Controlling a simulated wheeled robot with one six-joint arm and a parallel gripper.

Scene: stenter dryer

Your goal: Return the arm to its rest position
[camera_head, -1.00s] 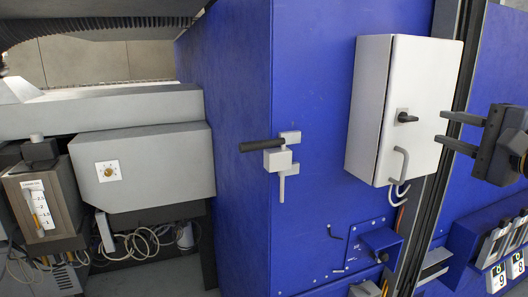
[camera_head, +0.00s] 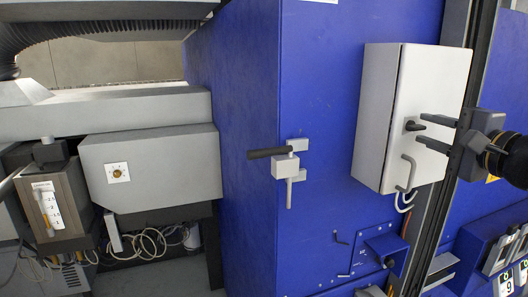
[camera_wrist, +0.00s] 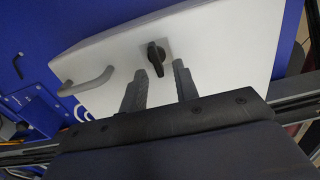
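My gripper (camera_head: 430,131) is at the right of the head view, with its two dark fingers apart and pointing left. It is in front of the right side of a white cabinet (camera_head: 385,115) mounted on the blue machine wall. The cabinet has a black rotary knob (camera_head: 414,126) and a grey handle (camera_head: 405,173). In the wrist view the fingers (camera_wrist: 158,85) are apart with nothing between them, and the knob (camera_wrist: 155,57) shows just beyond their tips. I cannot tell whether a finger touches the cabinet.
A latch with a black lever (camera_head: 270,153) sticks out from the blue wall (camera_head: 320,70). A grey box with a dial (camera_head: 150,170) and a gauge unit (camera_head: 48,205) stand at left. Label panels (camera_head: 495,250) are at lower right. Clear space lies in front of the blue wall.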

